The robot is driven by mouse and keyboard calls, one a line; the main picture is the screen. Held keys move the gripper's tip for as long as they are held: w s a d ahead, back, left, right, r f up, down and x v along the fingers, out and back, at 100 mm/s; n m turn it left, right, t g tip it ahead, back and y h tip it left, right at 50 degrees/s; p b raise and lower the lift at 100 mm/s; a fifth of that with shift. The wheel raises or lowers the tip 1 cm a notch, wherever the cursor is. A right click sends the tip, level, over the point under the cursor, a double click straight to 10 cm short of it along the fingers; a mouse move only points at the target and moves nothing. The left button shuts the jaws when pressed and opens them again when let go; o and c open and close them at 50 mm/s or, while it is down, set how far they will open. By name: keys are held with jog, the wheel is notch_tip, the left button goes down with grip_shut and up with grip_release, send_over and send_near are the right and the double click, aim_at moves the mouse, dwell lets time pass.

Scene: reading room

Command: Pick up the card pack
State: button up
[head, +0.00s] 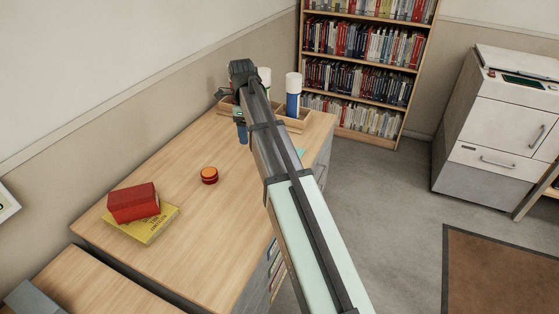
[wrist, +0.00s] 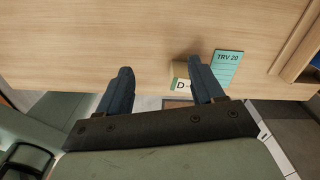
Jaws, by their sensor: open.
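No thing is clearly marked as the card pack. In the wrist view a small tan block or box (wrist: 180,71) with a white "D" label stands by the right finger, which partly hides it. A flat teal card or booklet (wrist: 229,64) reading "TRV 20" lies just right of it; a bit of teal shows beside my arm in the head view (head: 300,152). My gripper (wrist: 159,68) is open, with nothing visible held between its fingers. In the head view it (head: 242,132) is over the desk's far part, mostly hidden by my arm.
On the wooden desk (head: 190,235), a red box-like thing (head: 133,203) rests on a yellow book (head: 150,229). A round orange-red object (head: 209,175) stands alone. A wooden tray (head: 298,123) with a blue-and-white bottle (head: 293,98) is at the far end.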

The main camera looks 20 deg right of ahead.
jog(key=s+d, duration=0.2)
jog(key=d, duration=0.8)
jog(key=f+n, duration=0.3)
jog(key=n, duration=0.1)
jog(key=f+n, duration=0.3)
jog(key=n, duration=0.2)
jog(key=f+n, duration=0.2)
jog(key=n, duration=0.2)
jog(key=shift+d+f+n, duration=0.25)
jog(key=shift+f+n, duration=0.15)
jog(key=shift+w+d+f, duration=0.1)
jog(key=shift+f, duration=1.35)
jog(key=shift+w+d+f, duration=0.1)
jog(key=shift+f, duration=1.35)
jog(key=c, duration=1.1)
